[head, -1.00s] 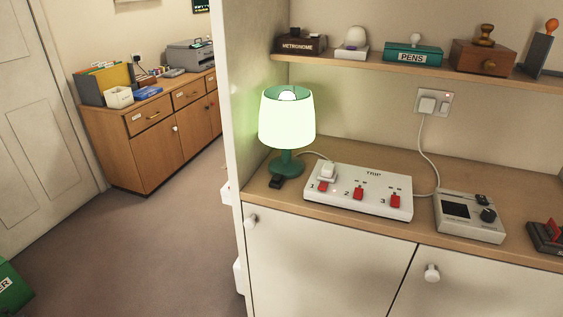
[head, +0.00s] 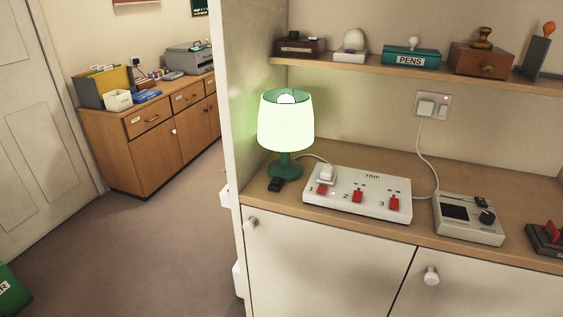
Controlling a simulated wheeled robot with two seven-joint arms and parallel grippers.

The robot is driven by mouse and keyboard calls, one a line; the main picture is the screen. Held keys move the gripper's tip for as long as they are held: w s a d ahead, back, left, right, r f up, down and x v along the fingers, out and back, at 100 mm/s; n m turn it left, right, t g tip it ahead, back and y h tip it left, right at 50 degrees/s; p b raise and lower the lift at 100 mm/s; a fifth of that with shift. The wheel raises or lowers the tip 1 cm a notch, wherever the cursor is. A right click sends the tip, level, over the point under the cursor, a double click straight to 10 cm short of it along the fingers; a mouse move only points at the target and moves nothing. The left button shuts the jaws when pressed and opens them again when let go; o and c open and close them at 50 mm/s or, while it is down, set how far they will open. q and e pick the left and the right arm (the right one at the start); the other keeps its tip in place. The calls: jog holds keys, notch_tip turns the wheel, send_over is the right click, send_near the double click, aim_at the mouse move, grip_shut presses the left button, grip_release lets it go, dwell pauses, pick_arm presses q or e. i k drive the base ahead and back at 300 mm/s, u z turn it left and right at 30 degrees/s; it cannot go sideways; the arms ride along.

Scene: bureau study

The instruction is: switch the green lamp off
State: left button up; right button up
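The green lamp (head: 286,122) stands on the wooden counter at the left end, and its shade glows. A small black switch (head: 276,185) lies on the counter by its base. Right of it is a white power strip (head: 372,181) marked TRIP, with red switches numbered 1 to 3. A white plug (head: 326,173) sits in socket 1, partly hiding that socket. A small red light shows beside switch 1 (head: 321,188). Neither of my grippers is in the head view.
A grey box with a dial (head: 468,218) stands right of the strip. A wall socket (head: 431,105) with a cord is behind. A shelf (head: 420,72) above holds a metronome box, a pens box and other things. Cabinet doors (head: 325,260) are below. Open floor (head: 150,250) lies left.

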aim_at(276, 179)
jog(key=k, duration=0.5)
jog(key=z, duration=0.7)
jog(key=i, duration=1.2)
jog(key=u, duration=0.7)
